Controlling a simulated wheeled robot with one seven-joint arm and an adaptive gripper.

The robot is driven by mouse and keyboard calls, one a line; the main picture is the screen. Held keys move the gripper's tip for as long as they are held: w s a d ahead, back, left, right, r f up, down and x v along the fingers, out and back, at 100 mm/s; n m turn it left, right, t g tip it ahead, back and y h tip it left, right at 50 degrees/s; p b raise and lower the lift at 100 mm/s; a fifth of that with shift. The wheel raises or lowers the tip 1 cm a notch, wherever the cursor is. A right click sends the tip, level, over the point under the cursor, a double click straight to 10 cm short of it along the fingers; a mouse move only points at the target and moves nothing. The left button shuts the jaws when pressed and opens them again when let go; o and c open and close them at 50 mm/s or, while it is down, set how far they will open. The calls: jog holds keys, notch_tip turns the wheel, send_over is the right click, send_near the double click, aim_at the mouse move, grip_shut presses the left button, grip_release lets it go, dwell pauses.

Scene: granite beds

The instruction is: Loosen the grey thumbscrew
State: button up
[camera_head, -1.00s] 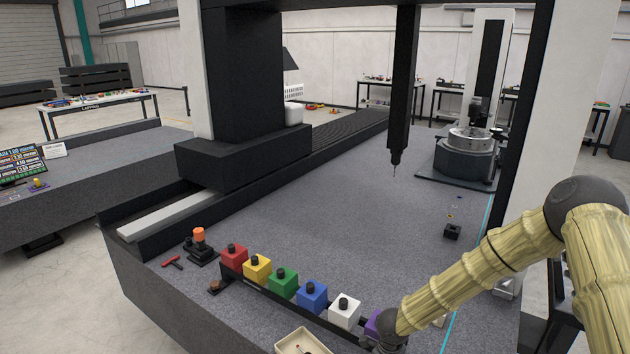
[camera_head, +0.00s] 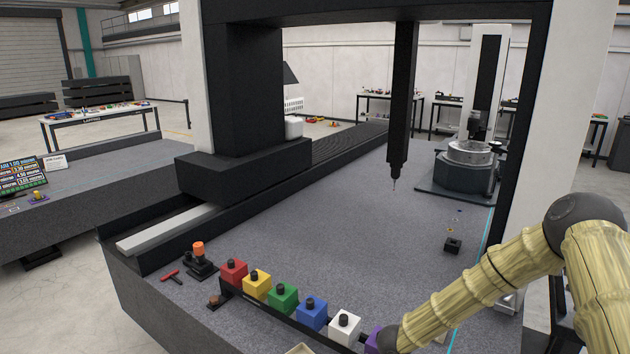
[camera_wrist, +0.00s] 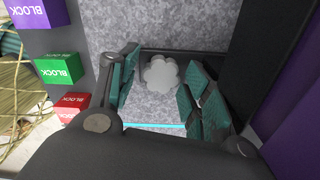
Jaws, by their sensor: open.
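In the wrist view the grey thumbscrew (camera_wrist: 160,73) is a pale, round knob with a lobed rim, seen face-on against a dark part. My gripper (camera_wrist: 163,82) is open, with its teal-padded fingers to the left and right of the knob. The right pads look very close to the knob's edge; I cannot tell whether they touch it. In the head view the thumbscrew is not visible and my gripper is out of frame at the bottom.
Coloured blocks, including a red (camera_head: 233,271), a blue (camera_head: 311,314) and a white one (camera_head: 344,328), line the granite bed's near edge. Blocks, including a green one (camera_wrist: 58,68), lie left of my fingers. A dark probe column (camera_head: 399,110) hangs over clear granite (camera_head: 330,220).

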jog(key=shift+w+r+p, duration=0.1)
jog(key=shift+r+p, duration=2.25)
jog(key=shift+r, duration=0.7)
